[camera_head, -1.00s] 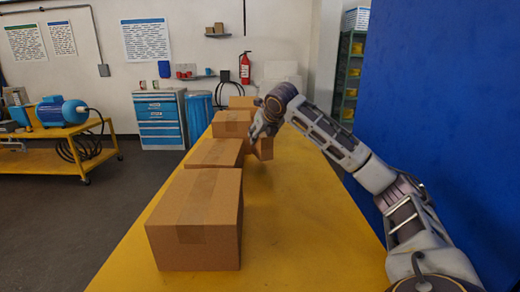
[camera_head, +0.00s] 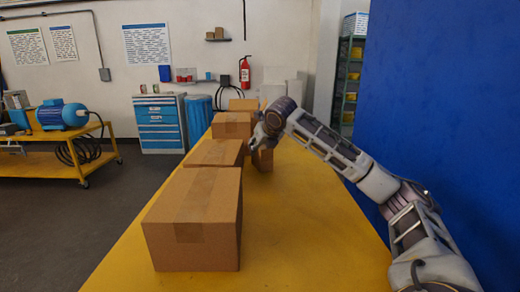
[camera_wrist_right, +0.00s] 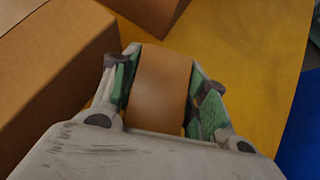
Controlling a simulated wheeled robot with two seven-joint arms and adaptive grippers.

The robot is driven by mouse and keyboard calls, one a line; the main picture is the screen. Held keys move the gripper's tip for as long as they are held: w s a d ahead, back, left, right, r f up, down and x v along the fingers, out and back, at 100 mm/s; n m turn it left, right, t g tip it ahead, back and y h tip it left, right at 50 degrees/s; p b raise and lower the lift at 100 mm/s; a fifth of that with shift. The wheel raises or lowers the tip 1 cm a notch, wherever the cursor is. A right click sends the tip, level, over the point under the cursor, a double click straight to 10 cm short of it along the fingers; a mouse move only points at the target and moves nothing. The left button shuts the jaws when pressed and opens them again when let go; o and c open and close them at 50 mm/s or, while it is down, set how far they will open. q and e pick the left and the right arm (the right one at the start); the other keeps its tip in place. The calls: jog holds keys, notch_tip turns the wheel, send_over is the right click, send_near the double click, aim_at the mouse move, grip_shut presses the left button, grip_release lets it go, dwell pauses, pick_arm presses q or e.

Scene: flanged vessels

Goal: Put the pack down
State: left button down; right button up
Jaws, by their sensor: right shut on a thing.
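The pack is a small brown box (camera_head: 263,160) on the right side of the row of cartons, partly hidden by my right arm in the head view. My right gripper (camera_head: 258,146) is shut on it. In the right wrist view the pack (camera_wrist_right: 160,88) sits between the two green-padded fingers (camera_wrist_right: 166,72), over or on the yellow table top (camera_head: 290,235). I cannot tell whether its underside touches the table. My left gripper is not in view.
Several brown cartons line the table's left side; the nearest carton (camera_head: 195,225) is the largest. In the wrist view a carton (camera_wrist_right: 50,75) is close at the left of the pack. A blue wall (camera_head: 450,120) stands at the right. The table's right part is clear.

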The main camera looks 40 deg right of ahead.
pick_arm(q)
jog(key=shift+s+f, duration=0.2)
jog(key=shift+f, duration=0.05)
pick_arm(e)
jog(key=o, duration=1.1)
jog(key=shift+f, duration=0.1)
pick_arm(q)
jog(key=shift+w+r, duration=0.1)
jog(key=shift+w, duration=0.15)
pick_arm(e)
jog(key=shift+v, duration=0.75)
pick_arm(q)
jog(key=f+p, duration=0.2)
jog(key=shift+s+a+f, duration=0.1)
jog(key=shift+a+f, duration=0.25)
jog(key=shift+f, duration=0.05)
pick_arm(e)
jog(key=v, duration=1)
jog(key=shift+s+r, duration=0.15)
jog(key=shift+r, duration=0.2)
